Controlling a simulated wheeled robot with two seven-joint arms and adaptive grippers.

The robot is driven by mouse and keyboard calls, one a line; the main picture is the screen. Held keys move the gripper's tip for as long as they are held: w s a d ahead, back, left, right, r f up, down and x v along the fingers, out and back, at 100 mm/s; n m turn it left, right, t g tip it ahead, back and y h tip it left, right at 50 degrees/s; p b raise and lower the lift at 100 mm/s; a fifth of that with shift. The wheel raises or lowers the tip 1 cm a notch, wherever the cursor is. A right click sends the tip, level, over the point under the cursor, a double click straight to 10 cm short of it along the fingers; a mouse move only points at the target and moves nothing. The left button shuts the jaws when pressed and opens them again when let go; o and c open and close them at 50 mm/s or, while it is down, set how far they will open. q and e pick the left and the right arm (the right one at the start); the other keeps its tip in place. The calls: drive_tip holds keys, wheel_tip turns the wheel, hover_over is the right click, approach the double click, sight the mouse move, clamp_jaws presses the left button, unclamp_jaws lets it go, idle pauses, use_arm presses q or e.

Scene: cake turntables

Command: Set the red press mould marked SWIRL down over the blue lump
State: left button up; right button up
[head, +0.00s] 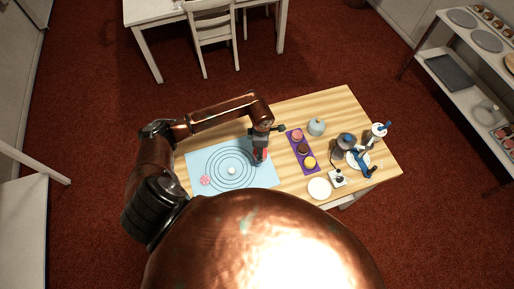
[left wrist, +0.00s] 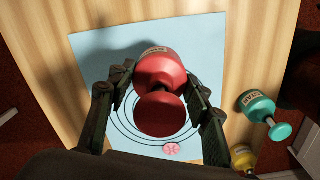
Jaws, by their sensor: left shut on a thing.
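My left gripper (head: 261,152) is shut on the red press mould (left wrist: 160,68), above the pale blue mat with dark rings. In the head view only a bit of red (head: 264,155) shows below the fingers. A small pale lump (head: 231,171) lies at the centre of the rings, left of the gripper; I cannot tell whether it is blue. No plainly blue lump shows in the left wrist view, where the mould hides the ring centre. My right gripper is not in view.
A pink patterned disc (head: 205,181) lies on the mat (head: 200,158). A purple tray (head: 293,140) with pink, brown and yellow pieces stands right of the gripper. Several utensils crowd the table's right end.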

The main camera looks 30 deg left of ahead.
use_arm(q)
drive_tip(key=shift+s+a+f+n, duration=0.3)
drive_tip(key=shift+f+n, duration=0.2)
drive_tip(key=shift+n, duration=0.5)
drive_tip(key=shift+a+f, duration=0.1)
drive_tip(key=shift+f, duration=0.1)
drive_tip(key=shift+f+b, duration=0.7)
drive_tip(key=shift+f, duration=1)
drive_tip(key=shift+f+b, duration=0.1)
drive_tip(key=shift+b, duration=0.2)
drive_tip(key=shift+f+b, duration=0.75)
drive_tip(key=shift+f, duration=0.1)
drive_tip(key=shift+f+b, duration=0.8)
drive_tip(key=shift+f, duration=0.15)
drive_tip(key=o, duration=1.4)
drive_tip(key=shift+c, duration=0.2)
